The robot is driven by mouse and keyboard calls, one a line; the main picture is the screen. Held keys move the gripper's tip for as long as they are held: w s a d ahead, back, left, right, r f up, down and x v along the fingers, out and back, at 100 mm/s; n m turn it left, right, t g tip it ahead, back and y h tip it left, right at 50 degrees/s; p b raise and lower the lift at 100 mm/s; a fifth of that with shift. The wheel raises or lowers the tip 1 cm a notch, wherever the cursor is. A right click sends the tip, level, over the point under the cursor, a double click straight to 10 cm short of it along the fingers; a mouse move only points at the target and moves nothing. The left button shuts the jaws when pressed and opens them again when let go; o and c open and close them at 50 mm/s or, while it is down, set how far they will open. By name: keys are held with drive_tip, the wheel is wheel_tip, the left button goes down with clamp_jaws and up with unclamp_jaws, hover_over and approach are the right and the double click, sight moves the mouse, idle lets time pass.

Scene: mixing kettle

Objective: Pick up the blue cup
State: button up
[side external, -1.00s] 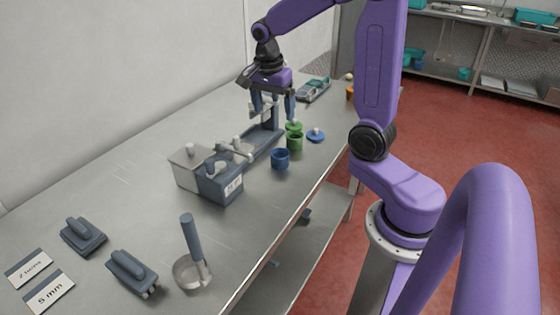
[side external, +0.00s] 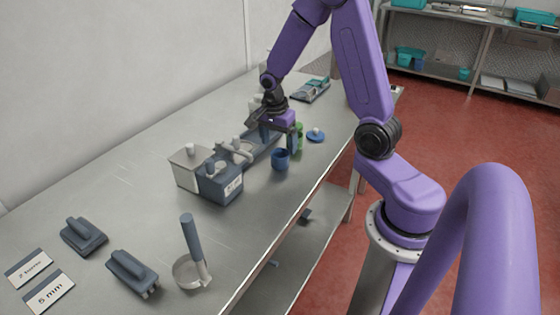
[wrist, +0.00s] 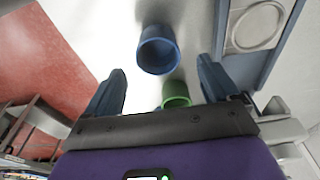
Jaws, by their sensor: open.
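A green cup (wrist: 175,94) shows close to the gripper body, and is partly hidden by my gripper in the side view.
A strainer with a handle (side external: 188,272) and dark handled blocks (side external: 131,272) are nearer. The table front edge is close to the cup.

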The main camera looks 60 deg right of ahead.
sight(280, 155)
drive_tip(key=shift+s+d+f, duration=0.1)
drive_tip(key=shift+f, duration=1.25)
drive_tip(key=shift+s+d+f, duration=0.1)
drive_tip(key=shift+f, duration=1.2)
drive_tip(key=shift+c, duration=0.3)
drive_tip(key=c, duration=1)
